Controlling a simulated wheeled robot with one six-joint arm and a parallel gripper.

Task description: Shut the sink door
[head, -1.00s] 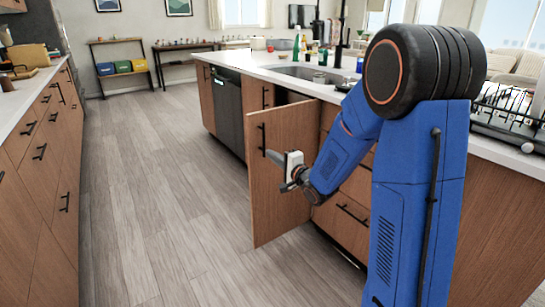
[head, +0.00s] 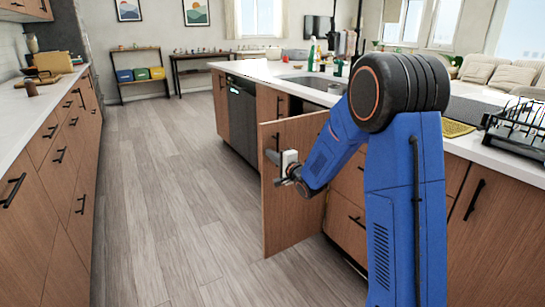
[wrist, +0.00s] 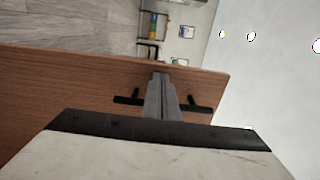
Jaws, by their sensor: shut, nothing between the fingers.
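The sink door (head: 283,222) is a wooden panel that stands open, swung out from the island front below the sink (head: 315,83). In the wrist view the door (wrist: 60,105) fills much of the left and middle, with its black bar handle (wrist: 126,100) across it. My gripper (head: 270,156) is in front of the door's face, near its upper part and handle. In the wrist view my gripper (wrist: 161,80) has its fingers together and empty, overlapping the middle of the handle. I cannot tell whether they touch the door.
A dark dishwasher (head: 243,118) is left of the opening. Drawers (head: 345,222) continue on the right, partly behind my arm. The grey wood floor (head: 165,200) is clear between the island and the left cabinets (head: 50,190). A dish rack (head: 518,125) stands on the right counter.

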